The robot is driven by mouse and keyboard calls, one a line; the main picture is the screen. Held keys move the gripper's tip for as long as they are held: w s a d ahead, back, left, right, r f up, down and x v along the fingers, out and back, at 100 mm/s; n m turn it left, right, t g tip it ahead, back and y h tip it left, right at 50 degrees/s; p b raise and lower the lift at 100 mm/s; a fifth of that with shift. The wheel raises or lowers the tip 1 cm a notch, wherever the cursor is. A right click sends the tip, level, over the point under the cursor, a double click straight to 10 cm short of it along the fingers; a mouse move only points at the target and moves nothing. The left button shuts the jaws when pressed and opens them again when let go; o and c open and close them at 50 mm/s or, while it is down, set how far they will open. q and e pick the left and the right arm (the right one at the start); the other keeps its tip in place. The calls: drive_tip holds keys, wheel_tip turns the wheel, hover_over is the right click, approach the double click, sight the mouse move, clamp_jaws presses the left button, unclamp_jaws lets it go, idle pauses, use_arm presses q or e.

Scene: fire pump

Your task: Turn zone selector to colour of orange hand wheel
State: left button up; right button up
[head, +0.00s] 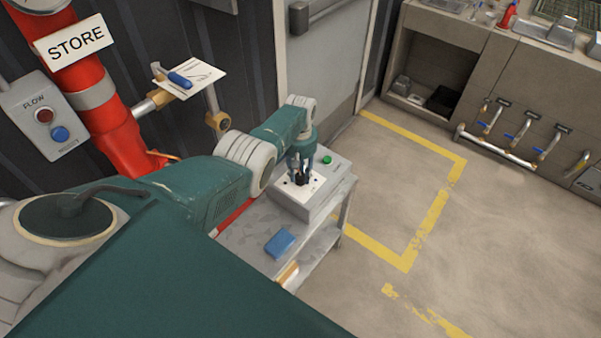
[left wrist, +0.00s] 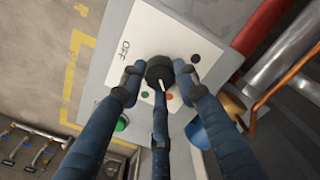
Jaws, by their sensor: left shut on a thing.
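The zone selector is a black knob (left wrist: 159,72) with a white pointer on a white plate (left wrist: 180,35), on a grey box (head: 325,192) on a small metal table. The plate reads OFF and carries coloured dots, among them a green dot and an orange dot (left wrist: 168,97) near the pointer's end. In the left wrist view the pointer aims down, roughly between those two. My left gripper (head: 303,178) is shut on the knob; its blue fingers (left wrist: 160,85) surround it and partly hide the plate. I cannot clearly identify an orange hand wheel.
A green button (head: 327,160) sits beside the plate. A blue item (head: 280,243) lies on the table. Red pipework (head: 95,105) with a STORE sign (head: 76,40) and a FLOW box (head: 45,115) stand left. Yellow-marked floor (head: 480,260) is clear on the right.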

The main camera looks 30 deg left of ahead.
sight(300, 175)
use_arm(q)
drive_tip(key=shift+w+a+r, duration=0.1)
drive_tip(key=shift+w+r, duration=0.05)
drive_tip(key=shift+w, duration=0.05)
drive_tip(key=o, duration=1)
drive_tip(key=shift+o, duration=0.8)
drive_tip(key=shift+s, duration=0.1)
wheel_tip(300, 175, up, 12)
drive_tip(key=shift+s, duration=0.1)
